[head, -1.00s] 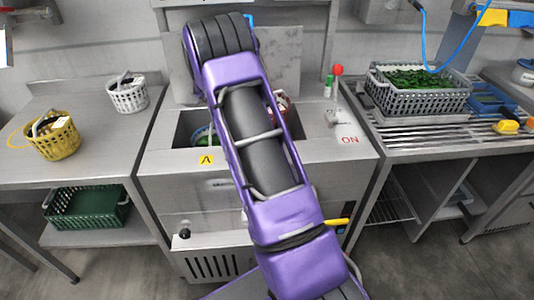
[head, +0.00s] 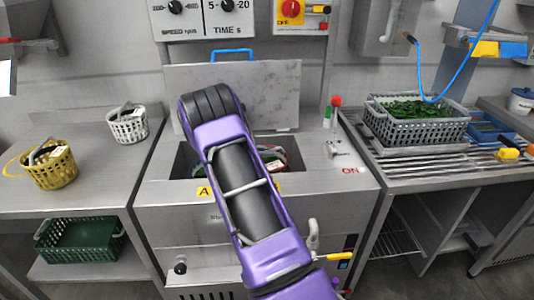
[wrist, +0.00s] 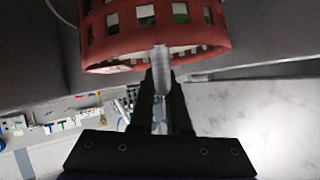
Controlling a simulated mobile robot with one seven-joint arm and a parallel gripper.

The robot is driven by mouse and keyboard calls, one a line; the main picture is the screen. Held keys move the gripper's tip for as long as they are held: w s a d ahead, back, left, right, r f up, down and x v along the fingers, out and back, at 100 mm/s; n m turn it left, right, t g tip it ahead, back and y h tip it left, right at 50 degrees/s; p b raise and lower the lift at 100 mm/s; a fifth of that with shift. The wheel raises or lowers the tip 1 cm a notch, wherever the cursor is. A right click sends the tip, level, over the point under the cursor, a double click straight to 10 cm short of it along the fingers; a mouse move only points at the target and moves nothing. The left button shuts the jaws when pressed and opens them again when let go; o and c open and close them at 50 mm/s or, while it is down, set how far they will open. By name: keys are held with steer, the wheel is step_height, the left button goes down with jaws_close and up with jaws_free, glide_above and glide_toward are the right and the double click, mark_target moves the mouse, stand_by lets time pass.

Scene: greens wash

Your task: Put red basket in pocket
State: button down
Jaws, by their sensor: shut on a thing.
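The red basket (wrist: 155,30) hangs at the top of the wrist view, with pale and green contents showing through its slots. My gripper (wrist: 160,85) is shut on a grey bar that seems to be its handle. In the head view, my purple arm hides the gripper, and a bit of red and white (head: 279,154) shows beside the arm over the machine's opening. The washing machine (head: 330,195) has an open well with dark inner walls (head: 182,163). A yellow A label (head: 203,190) marks its front edge; another yellow label (head: 267,188) is partly hidden. I cannot tell how deep the basket sits.
A raised lid (head: 275,95) stands behind the well. Left, a counter holds a yellow basket (head: 48,172) and a white basket (head: 128,128), with a green crate (head: 80,240) below. Right, a grey crate of greens (head: 415,125) stands on a slatted table. A red-knobbed lever (head: 336,102) stands at the well's right.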

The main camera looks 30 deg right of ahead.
steer(key=shift+f, duration=0.5)
steer(key=c, duration=0.9)
jaws_free()
